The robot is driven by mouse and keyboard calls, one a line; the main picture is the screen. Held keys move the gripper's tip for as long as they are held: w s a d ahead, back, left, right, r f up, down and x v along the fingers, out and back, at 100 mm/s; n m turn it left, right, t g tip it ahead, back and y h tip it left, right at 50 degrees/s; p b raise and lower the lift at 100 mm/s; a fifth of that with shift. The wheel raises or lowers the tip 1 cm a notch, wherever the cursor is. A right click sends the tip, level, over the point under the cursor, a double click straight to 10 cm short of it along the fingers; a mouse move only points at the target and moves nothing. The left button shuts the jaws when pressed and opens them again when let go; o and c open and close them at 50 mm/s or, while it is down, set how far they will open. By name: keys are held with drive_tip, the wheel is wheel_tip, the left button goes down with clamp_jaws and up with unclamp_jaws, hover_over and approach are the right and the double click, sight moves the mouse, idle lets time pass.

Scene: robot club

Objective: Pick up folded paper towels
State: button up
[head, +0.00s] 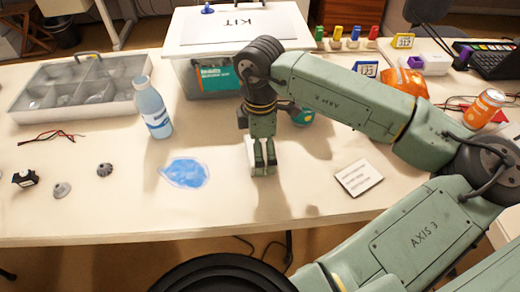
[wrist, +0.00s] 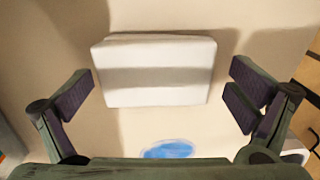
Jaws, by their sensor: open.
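The folded paper towels (wrist: 155,72) show in the wrist view as a white, roughly rectangular block lying flat on the table. They are between the fingers in the picture and a little beyond the fingertips. In the head view only a white sliver of them (head: 250,152) shows; my gripper hides the rest. My gripper (head: 264,170) points down at the table near the towels. In the wrist view my gripper (wrist: 160,95) is open, with its fingers wide apart on either side and nothing held.
A blue spill (head: 185,172) lies left of my gripper. A blue bottle (head: 153,108) and a grey compartment case (head: 85,92) stand farther left. The KIT box (head: 188,72) is behind. A printed card (head: 358,178) lies to the right. The table's front edge is near.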

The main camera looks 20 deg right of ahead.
drive_tip(key=shift+f, duration=0.25)
drive_tip(key=shift+c, duration=0.6)
drive_tip(key=c, duration=0.9)
drive_tip(key=shift+o, duration=0.2)
drive_tip(key=shift+r, duration=0.1)
wheel_tip(320, 180, up, 10)
drive_tip(key=shift+f+b, duration=0.1)
drive_tip(key=shift+b, duration=0.9)
